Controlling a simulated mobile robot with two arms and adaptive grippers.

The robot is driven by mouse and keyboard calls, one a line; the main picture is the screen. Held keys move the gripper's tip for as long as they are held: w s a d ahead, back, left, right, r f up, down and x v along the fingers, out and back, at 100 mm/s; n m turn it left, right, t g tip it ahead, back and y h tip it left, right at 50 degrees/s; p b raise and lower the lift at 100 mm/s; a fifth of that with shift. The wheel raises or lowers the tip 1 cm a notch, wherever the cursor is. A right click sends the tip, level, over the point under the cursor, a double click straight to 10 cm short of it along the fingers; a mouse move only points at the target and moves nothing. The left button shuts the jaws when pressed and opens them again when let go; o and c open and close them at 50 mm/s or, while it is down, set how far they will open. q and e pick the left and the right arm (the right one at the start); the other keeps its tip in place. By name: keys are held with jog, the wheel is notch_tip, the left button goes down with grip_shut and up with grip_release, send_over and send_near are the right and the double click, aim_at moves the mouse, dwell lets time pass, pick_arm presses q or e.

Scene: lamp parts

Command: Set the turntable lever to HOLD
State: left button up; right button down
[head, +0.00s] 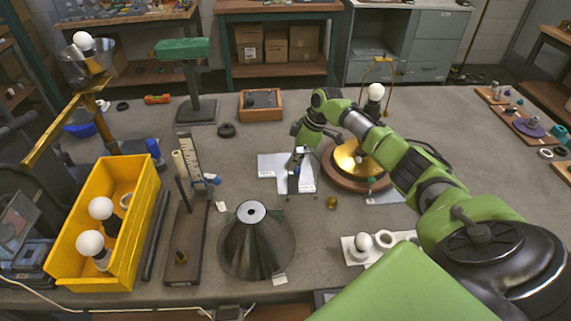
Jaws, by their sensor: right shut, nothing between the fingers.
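The turntable is a brass disc (348,160) on a round wooden base (364,187), right of the table's middle. A lamp stem with a white bulb (376,92) shows behind it. White label plates (268,174) lie left of the turntable; their lettering is too small to read. My right arm reaches in from the right across the turntable. My right gripper (299,160) points down over the plates, shut and empty. A small blue part shows by its fingertips; I cannot tell whether they touch it. The lever is mostly hidden there, so its setting is unclear. My left gripper is out of view.
A dark cone shade (257,245) stands in front. A yellow bin (130,240) with bulbs is at the left, beside a ruler stand (190,225). A wooden box (261,112) and a green-topped stand (200,105) are behind. A white bulb tray (350,258) lies front right.

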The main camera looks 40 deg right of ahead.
jog(key=shift+s+d+n+g+b, duration=0.3)
jog(key=shift+s+d+n, duration=0.3)
jog(key=shift+n, duration=0.5)
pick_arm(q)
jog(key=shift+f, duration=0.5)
pick_arm(e)
jog(key=shift+s+d, duration=0.2)
jog(key=shift+s, duration=0.15)
jog(key=shift+s+d, duration=0.1)
jog(key=a+p, duration=0.1)
jog(key=w+a+r+p, duration=0.1)
jog(key=a+p, duration=0.1)
jog(key=a, duration=0.1)
jog(key=shift+w+r, duration=0.25)
jog(key=shift+w, duration=0.1)
jog(key=shift+w+d+r+b, duration=0.1)
jog(key=shift+d+r+b, duration=0.35)
jog(key=shift+d+b, duration=0.15)
pick_arm(q)
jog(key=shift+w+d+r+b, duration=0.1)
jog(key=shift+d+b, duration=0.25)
jog(key=shift+b, duration=0.45)
pick_arm(e)
jog(key=v, duration=0.8)
jog(key=shift+r, duration=0.1)
